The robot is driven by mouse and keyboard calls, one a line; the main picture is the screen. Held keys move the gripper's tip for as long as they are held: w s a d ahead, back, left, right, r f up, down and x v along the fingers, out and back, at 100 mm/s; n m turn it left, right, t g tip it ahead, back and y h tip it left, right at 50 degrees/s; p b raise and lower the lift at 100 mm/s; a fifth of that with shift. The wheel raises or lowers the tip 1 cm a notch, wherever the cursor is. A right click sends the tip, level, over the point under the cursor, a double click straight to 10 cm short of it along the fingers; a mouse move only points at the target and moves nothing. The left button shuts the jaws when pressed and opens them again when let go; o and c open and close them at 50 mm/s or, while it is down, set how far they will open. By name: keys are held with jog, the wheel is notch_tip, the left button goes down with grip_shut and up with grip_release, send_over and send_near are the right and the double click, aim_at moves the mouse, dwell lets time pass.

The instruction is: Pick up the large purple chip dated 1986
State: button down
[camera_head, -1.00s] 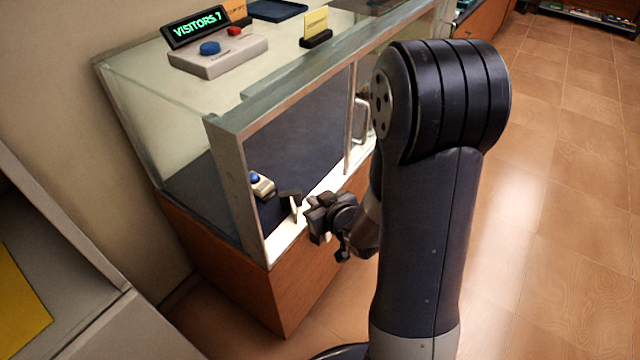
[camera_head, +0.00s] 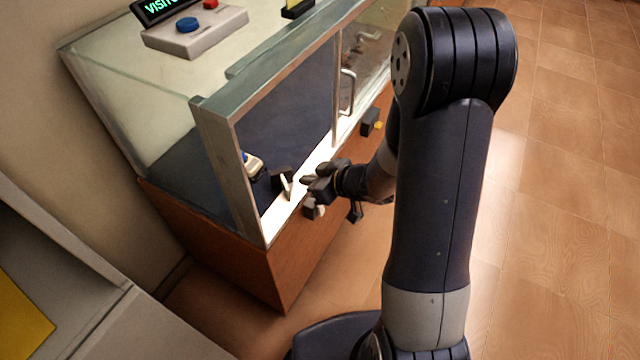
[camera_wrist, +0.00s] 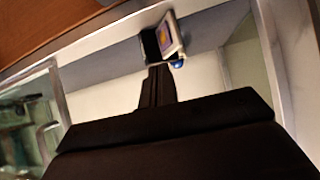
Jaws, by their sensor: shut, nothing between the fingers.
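My gripper (camera_head: 308,184) is shut and empty, at the front sill of the glass display case. Its closed fingers also show in the wrist view (camera_wrist: 157,86). Just beyond the fingertips stands a small dark holder (camera_head: 280,181) with a pale panel. In the wrist view a white-framed panel (camera_wrist: 168,36) with a purple and yellow face shows there. I cannot read a date on it or tell whether it is the purple chip. No other large purple chip can be made out.
A beige box with a blue top (camera_head: 254,165) stands inside the case near the left post (camera_head: 222,165). A door handle (camera_head: 347,92) is to the right. A dark block with a yellow part (camera_head: 372,122) is on the case front. A button box (camera_head: 195,32) sits on top.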

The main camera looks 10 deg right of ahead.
aim_at(281, 173)
jog(key=w+a, duration=0.5)
jog(key=shift+f+b, duration=0.35)
jog(key=shift+f, duration=0.05)
jog(key=shift+s+f, duration=0.1)
jog(key=shift+f, duration=0.35)
jog(key=shift+s+d+f, duration=0.1)
jog(key=shift+s+d+f, duration=0.1)
jog(key=shift+s+d, duration=1.85)
jog(key=shift+s, duration=0.05)
jog(key=shift+w+a+r+p, duration=0.1)
jog(key=shift+a+r+p, duration=0.05)
jog(key=shift+r+p, duration=0.85)
